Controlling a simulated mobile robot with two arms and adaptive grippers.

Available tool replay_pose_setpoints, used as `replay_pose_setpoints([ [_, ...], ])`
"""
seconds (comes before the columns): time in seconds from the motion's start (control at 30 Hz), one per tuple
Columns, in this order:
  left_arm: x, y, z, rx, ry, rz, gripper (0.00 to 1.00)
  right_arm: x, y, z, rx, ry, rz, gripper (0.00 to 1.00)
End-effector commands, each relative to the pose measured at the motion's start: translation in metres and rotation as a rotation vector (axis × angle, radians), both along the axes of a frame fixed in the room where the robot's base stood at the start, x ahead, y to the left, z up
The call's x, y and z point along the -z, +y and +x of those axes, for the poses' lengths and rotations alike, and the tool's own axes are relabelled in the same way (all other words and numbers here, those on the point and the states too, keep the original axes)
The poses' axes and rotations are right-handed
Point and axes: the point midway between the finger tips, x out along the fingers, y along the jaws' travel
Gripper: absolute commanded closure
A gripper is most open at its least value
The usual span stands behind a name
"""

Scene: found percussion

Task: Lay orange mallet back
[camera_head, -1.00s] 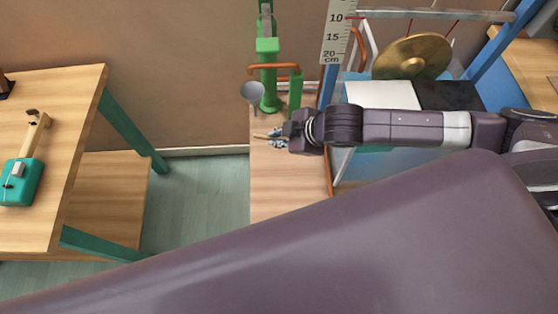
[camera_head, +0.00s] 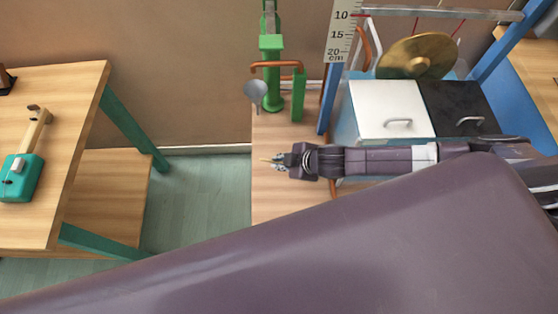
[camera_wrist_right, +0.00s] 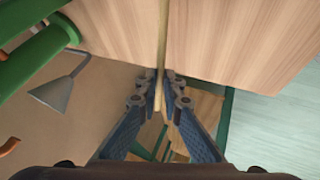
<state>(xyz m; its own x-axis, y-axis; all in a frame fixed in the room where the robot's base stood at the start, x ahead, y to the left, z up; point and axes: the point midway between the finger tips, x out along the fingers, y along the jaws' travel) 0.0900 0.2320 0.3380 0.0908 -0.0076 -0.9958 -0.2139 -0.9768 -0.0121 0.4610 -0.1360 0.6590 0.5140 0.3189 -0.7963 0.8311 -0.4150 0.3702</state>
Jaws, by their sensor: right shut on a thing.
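My right gripper (camera_head: 279,161) is shut on the pale wooden stick of the mallet, which also shows between the fingers in the right wrist view (camera_wrist_right: 162,60). A short end of the stick (camera_head: 265,159) sticks out left of the fingers in the head view. No orange head shows in either view. The gripper is over the wooden table (camera_head: 278,205), in front of the green stand (camera_head: 271,85). I cannot tell whether the stick touches the table. My left gripper is not in view.
A grey cone-shaped cup (camera_head: 255,91) hangs beside the green stand. A white panel (camera_head: 385,103) and black panel (camera_head: 447,98) with handles stand below a brass gong (camera_head: 417,57). A left table (camera_head: 75,100) holds a teal block (camera_head: 22,178). Floor (camera_head: 205,195) lies between the tables.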

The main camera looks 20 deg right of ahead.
Motion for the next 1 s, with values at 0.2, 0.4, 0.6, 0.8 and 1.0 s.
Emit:
replay_pose_setpoints([
  [0.2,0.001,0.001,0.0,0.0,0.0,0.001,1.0,0.002,0.0,0.0,0.0,0.0,0.0,1.0],
  [0.4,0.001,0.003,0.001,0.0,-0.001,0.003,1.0,0.002,0.0,0.0,0.0,0.0,0.0,0.75],
  [0.6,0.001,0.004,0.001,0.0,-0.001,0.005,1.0,0.002,0.0,0.0,0.0,0.0,0.0,0.75],
  [0.8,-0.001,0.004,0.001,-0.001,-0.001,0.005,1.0,-0.007,-0.002,-0.004,-0.001,0.0,0.001,0.75],
  [1.0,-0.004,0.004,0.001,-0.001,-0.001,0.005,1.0,-0.035,-0.014,-0.022,-0.001,0.0,0.001,0.75],
])
